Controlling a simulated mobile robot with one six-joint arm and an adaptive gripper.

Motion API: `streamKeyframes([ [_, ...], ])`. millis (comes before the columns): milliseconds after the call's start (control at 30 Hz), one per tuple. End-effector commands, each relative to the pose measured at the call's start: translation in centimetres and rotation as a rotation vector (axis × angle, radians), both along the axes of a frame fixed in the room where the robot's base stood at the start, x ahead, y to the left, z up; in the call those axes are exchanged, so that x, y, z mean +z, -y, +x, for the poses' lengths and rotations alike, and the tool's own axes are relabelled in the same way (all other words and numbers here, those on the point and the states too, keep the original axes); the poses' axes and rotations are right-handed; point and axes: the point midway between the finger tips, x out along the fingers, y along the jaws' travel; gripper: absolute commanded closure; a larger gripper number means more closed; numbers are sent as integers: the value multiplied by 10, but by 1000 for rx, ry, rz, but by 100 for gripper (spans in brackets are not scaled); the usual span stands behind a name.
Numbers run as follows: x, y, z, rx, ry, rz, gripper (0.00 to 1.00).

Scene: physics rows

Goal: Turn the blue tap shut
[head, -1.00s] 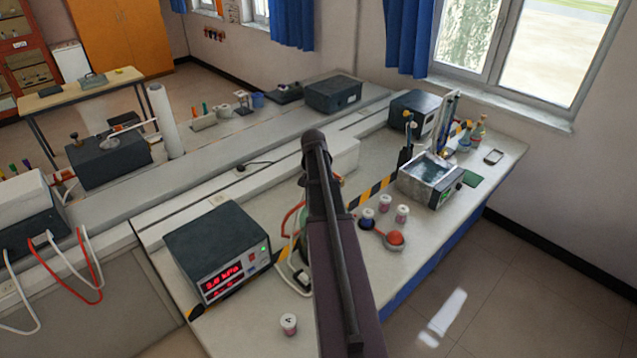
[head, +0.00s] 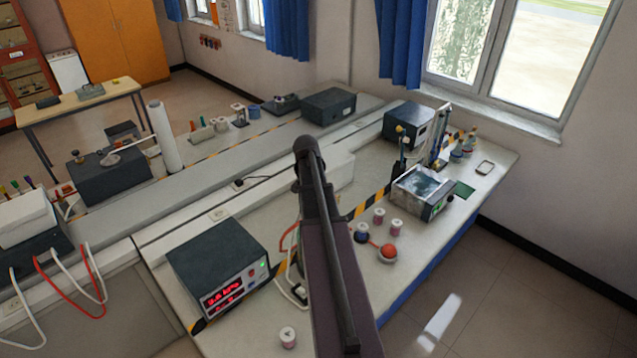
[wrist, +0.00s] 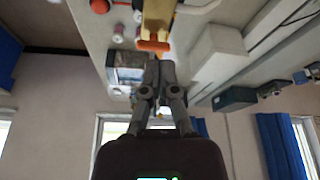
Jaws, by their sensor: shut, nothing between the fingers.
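My gripper (wrist: 160,72) is shut and empty in the wrist view, which is upside down. Its fingertips are close to an orange bar (wrist: 153,46) on a yellow, brass-like body (wrist: 157,18); I cannot tell whether they touch. I cannot make out a blue tap for certain in either view. In the head view my own arm covers the middle of the bench and hides my gripper and whatever is behind it.
A black instrument with red digits (head: 219,272) stands left of my arm on the bench. Right of my arm are small jars (head: 379,215), a red ball (head: 388,250) and a metal water bath (head: 422,186). A white jar (head: 288,338) stands at the front.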

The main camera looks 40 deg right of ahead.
Motion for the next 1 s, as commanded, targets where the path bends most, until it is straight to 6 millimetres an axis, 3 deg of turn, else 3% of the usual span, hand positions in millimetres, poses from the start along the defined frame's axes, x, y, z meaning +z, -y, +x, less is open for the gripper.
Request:
streamKeyframes([
  [200,14,-5,-1,1,0,0,100],
  [667,16,-7,0,1,0,0,100],
  [833,14,-10,0,8,-1,1,55],
  [1000,2,-28,3,52,-13,11,53],
])
